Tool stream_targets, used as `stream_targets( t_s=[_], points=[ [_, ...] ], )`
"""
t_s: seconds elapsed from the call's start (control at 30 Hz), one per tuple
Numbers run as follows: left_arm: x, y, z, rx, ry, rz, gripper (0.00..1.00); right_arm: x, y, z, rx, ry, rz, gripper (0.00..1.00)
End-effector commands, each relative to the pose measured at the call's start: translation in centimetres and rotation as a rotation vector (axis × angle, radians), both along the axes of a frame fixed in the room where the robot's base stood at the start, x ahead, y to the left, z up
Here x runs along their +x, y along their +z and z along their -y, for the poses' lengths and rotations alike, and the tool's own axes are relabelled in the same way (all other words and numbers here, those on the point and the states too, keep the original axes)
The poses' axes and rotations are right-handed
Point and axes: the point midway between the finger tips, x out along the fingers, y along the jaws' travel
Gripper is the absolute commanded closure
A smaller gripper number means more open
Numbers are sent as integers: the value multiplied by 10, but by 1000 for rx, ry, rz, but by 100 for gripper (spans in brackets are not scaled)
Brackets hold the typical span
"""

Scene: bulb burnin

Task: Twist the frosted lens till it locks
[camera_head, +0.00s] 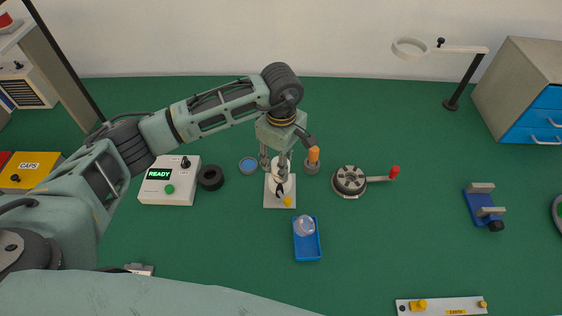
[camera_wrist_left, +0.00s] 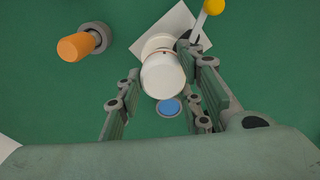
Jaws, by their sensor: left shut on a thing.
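The frosted lens (camera_wrist_left: 163,78) is a white, rounded cylinder between the fingers of my left gripper (camera_wrist_left: 162,100) in the wrist view. In the head view my left gripper (camera_head: 279,172) points down, with its fingers on both sides of the white lens (camera_head: 276,186). The gripper is shut on it. The lens sits over a pale square base plate (camera_head: 280,204) with a small yellow-knobbed lever (camera_head: 287,201). The fingers and wrist partly hide the lens and its seat, so I cannot tell whether it is locked. My right gripper is not in view.
An orange-topped post (camera_head: 313,156) stands close to the right of the gripper. A blue disc (camera_head: 248,164), black ring (camera_head: 210,178) and READY box (camera_head: 168,181) lie to the left. A blue tray (camera_head: 308,251) holds a clear round piece. A round crank device (camera_head: 349,181) stands right.

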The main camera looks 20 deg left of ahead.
Motion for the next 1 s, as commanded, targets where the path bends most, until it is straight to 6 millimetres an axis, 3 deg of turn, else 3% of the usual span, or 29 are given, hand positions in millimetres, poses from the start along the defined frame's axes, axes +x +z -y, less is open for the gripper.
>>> stream_targets(
  t_s=[0.33,0.7,0.73,1.0],
  points=[
    [-1,-1,0,-1,-10,-1,90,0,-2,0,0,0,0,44],
    [0,-3,1,0,-153,0,90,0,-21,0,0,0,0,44],
    [-1,-1,1,1,-154,-1,64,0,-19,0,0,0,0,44],
    [-1,0,1,0,-151,-1,44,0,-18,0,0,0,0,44]
  ],
)
